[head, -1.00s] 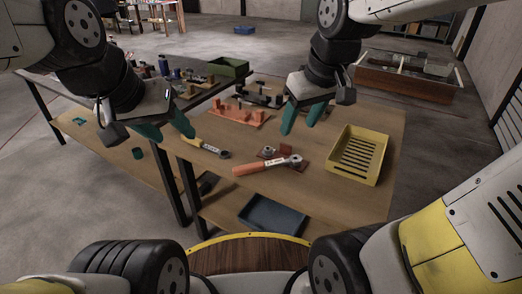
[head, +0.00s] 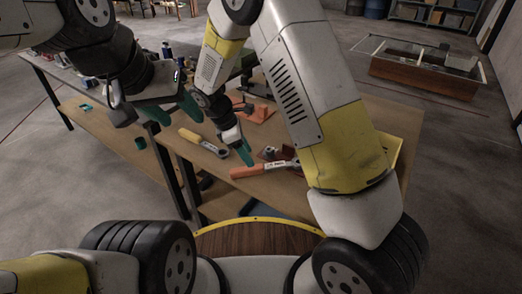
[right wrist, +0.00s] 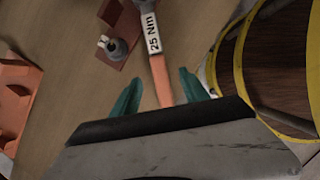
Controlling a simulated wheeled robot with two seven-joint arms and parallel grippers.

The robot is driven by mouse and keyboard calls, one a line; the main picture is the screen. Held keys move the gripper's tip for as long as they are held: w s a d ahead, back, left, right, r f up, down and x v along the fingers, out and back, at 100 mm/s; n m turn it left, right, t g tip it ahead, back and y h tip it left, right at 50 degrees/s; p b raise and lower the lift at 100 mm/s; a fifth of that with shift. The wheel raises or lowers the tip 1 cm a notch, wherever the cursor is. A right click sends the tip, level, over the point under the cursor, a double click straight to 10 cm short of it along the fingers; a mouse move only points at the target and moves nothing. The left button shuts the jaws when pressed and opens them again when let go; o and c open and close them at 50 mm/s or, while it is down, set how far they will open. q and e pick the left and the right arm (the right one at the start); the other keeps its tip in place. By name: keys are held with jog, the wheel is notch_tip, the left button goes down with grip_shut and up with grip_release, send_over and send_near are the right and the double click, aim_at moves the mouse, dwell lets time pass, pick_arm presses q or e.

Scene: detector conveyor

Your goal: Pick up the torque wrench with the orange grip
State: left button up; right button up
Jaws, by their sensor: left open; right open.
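The torque wrench with the orange grip (head: 249,171) lies on the table near its front edge, its head to the right. In the right wrist view its orange grip (right wrist: 161,76) and white "25 Nm" label show. My right gripper (head: 246,157) is open just above the grip. In the right wrist view my right gripper's (right wrist: 160,88) teal fingers appear on either side of the grip; I cannot tell whether they touch it. My left gripper (head: 175,112) is open and empty over the table's left part. A second wrench with a yellow grip (head: 197,137) lies left of the orange one.
A reddish plate with a socket (right wrist: 112,47) lies close to the wrench. An orange fixture (head: 258,112) stands behind. The yellow tray (head: 397,148) is mostly hidden by my right arm. A glass-topped wooden case (head: 425,78) stands beyond the table.

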aim_at(256, 166)
jog(key=x, duration=0.7)
jog(key=shift+w+f, duration=0.1)
jog(key=shift+f, duration=0.1)
jog(key=shift+c, duration=0.4)
grip_shut()
jog(key=shift+r, duration=0.1)
dwell(0.7)
